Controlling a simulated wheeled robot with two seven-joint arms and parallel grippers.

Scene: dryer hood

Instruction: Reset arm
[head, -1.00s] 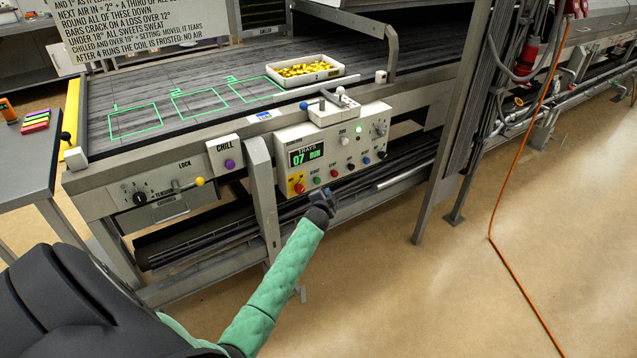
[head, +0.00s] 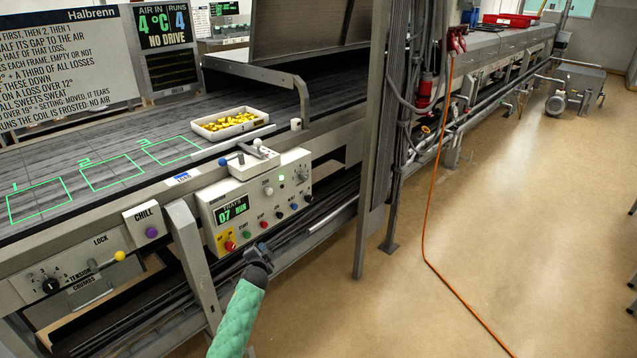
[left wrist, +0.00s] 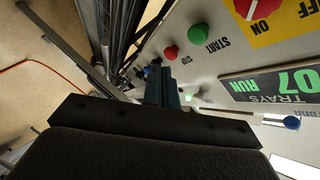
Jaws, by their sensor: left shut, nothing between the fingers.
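My left arm comes in from the bottom of the head view in a green sleeve. Its left gripper (head: 258,252) is shut and empty, just in front of and below the control panel (head: 216,216). In the left wrist view the shut fingers (left wrist: 162,88) point past the panel, close to the green START button (left wrist: 198,34) and the red button beside it (left wrist: 171,53). Whether they touch the panel cannot be told. The panel display reads 07 RUN. My right gripper is in neither view.
A white tray of yellow sweets (head: 231,124) sits on the dark belt beside green numbered outlines (head: 112,172). A CHILL box (head: 146,222) is left of the panel. A metal post (head: 374,140) and an orange cable (head: 428,215) are to the right. Open floor lies at right.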

